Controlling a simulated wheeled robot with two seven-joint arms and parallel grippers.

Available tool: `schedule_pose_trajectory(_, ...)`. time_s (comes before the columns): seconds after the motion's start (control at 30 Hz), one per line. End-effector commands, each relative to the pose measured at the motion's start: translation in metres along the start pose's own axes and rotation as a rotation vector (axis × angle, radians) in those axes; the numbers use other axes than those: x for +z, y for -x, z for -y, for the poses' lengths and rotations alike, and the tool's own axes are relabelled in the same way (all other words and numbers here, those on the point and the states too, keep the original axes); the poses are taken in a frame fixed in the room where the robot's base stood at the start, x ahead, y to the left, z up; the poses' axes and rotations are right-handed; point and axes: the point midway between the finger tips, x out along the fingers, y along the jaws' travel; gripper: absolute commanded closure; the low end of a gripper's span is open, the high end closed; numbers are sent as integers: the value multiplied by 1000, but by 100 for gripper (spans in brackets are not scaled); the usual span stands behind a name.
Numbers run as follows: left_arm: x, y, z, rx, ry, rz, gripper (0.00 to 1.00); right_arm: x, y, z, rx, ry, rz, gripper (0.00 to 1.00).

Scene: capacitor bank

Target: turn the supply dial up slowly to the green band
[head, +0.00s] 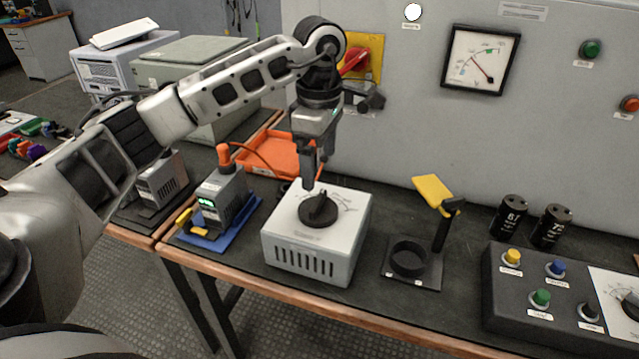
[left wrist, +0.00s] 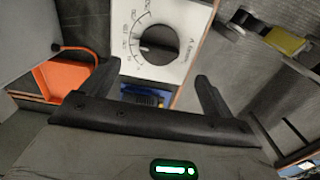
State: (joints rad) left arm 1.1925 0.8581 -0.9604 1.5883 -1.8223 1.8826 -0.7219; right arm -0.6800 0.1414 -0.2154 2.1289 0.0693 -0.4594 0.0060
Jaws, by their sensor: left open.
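The supply box (head: 318,247) is a pale grey case with a slotted front, standing on the bench. Its black dial (head: 318,209) sits on a white scale on top; in the left wrist view the dial (left wrist: 158,46) shows beyond the fingertips. My left gripper (head: 309,186) points down just above the dial. In the left wrist view its fingers (left wrist: 157,72) are spread apart with nothing between them. Whether a finger touches the dial is not clear. The wall meter (head: 482,60) has a dark needle and a small green patch at its upper right. My right gripper is not in view.
An orange tray (head: 262,155) lies behind my gripper. A small device on a blue base (head: 222,222) stands left of the box. A black holder with a yellow flag (head: 433,192), two black capacitors (head: 511,217) and a button panel (head: 540,300) stand to the right.

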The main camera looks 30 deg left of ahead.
Motion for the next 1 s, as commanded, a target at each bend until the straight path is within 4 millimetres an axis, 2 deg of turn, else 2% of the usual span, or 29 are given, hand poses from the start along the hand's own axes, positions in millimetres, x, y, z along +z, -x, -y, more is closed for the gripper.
schedule_pose_trajectory(0.1, 0, 29, -1, 4, 1, 2, 13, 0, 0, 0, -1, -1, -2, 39)
schedule_pose_trajectory(0.33, 0, 64, -1, 2, 1, 1, 13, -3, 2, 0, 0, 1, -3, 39)
schedule_pose_trajectory(0.5, 0, 72, 0, 0, 0, 1, 13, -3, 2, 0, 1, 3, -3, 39)
schedule_pose_trajectory(1.0, 0, 72, 0, 0, 0, 1, 13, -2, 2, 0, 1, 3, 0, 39)
